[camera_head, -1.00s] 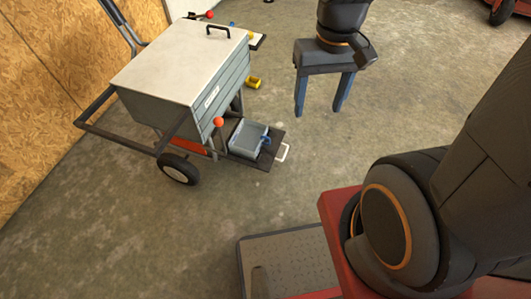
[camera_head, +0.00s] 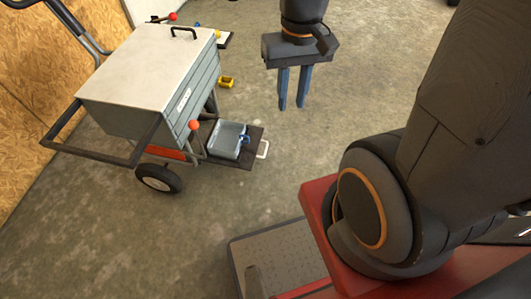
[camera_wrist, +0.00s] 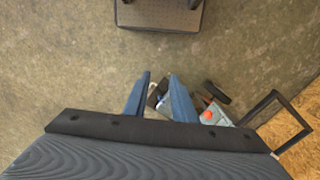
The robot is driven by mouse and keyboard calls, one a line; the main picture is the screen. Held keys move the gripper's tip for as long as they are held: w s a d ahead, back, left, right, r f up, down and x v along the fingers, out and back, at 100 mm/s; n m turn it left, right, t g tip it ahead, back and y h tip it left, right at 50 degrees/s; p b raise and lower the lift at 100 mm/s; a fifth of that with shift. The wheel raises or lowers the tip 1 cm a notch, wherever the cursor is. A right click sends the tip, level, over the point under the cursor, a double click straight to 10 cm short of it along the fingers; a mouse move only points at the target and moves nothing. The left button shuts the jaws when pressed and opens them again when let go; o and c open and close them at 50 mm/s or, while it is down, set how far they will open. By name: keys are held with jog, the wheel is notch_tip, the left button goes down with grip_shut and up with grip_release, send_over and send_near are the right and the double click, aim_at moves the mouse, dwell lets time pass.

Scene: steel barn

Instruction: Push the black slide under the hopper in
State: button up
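The hopper (camera_head: 140,62) is a grey box with a pale lid on a wheeled cart at the left of the head view. The black slide (camera_head: 254,140) sticks out to the right from under it, with a pale loop handle (camera_head: 263,150) at its outer end. A grey-blue bin (camera_head: 226,140) sits on the slide. My gripper (camera_head: 291,106) points down, to the right of and apart from the slide. Its two blue fingers are apart with nothing between them. The wrist view shows the fingers (camera_wrist: 159,75) too, with the cart partly hidden behind them.
A red-orange knob (camera_head: 194,125) stands on the cart beside the slide. A wood panel wall (camera_head: 30,130) is at the left. The concrete floor right of the slide is clear.

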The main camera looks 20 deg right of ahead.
jog(key=w+d+f+m+g+y+b, duration=0.1)
jog(key=f+b, duration=0.2)
jog(key=f, duration=0.2)
jog(key=w+d+f+m+y+b, duration=0.1)
jog(key=w+f+m+b, duration=0.1)
jog(key=f, duration=0.3)
jog(key=w+d+f+m+g+y+b, duration=0.1)
jog(key=w+f+m+b, duration=0.1)
jog(key=f+b, duration=0.3)
jog(key=shift+w+f+g, duration=0.2)
jog(key=shift+f+g, duration=0.1)
jog(key=shift+f, duration=0.2)
grip_shut()
jog(key=w+d+f+m+t+y+b, duration=0.45)
jog(key=f+b, duration=0.55)
jog(key=f, duration=0.6)
jog(key=w+d+f+m+t+y+b, duration=0.25)
jog(key=w+d+f+m+b, duration=0.5)
jog(key=f, duration=0.85)
jog(key=w+d+f+m+t+y+b, duration=0.35)
jog(key=f+m+b, duration=0.25)
jog(key=f+b, duration=0.8)
jog(key=w+d+f+b+x, duration=0.1)
jog(key=f+b+x, duration=0.1)
jog(key=x, duration=1.2)
jog(key=shift+w+f+t+b, duration=0.25)
jog(key=shift+f+t+b, duration=0.1)
jog(key=shift+b, duration=0.2)
